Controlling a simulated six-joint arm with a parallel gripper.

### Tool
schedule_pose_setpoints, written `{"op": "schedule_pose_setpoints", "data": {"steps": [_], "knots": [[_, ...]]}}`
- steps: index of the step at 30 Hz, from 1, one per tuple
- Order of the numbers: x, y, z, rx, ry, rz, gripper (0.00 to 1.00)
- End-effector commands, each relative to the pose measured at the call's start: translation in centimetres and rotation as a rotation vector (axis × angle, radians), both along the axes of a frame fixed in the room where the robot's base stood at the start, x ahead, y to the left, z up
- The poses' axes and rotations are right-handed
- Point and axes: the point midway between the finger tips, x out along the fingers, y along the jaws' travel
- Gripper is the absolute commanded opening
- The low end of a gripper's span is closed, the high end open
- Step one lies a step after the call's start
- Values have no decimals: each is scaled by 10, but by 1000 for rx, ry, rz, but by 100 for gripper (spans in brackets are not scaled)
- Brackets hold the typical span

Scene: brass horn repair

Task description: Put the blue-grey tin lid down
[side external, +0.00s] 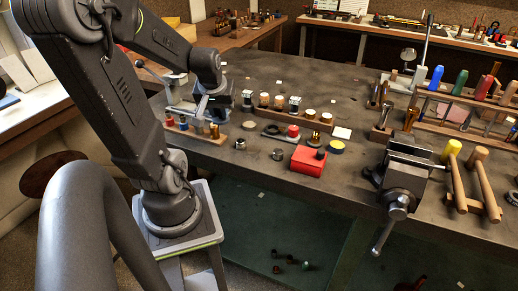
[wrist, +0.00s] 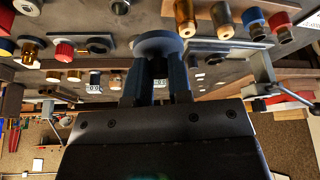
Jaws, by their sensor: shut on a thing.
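The blue-grey tin lid (wrist: 158,42) is a dark round disc at the top middle of the wrist view, held between the fingertips of my gripper (wrist: 158,72). My gripper is shut on it. In the side view my gripper (side external: 202,104) is small, over the left part of the dark bench (side external: 370,90), behind a row of small parts. The lid cannot be made out clearly there. The gap between the lid and the bench top cannot be judged from these frames.
Small caps and rings stand near my gripper, with a red box (side external: 308,161) and a yellow-topped tin (side external: 336,147) to the right. A vise (side external: 404,176), mallets (side external: 466,185) and a tool rack (side external: 450,98) fill the right side. The bench's back middle is mostly clear.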

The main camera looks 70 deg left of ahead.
Motion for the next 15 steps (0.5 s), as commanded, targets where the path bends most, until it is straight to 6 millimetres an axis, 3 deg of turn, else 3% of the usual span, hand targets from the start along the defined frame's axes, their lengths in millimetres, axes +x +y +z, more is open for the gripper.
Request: {"op": "schedule_pose_setpoints", "data": {"steps": [15], "knots": [[74,-43,-51,-2,5,-15,0]]}}
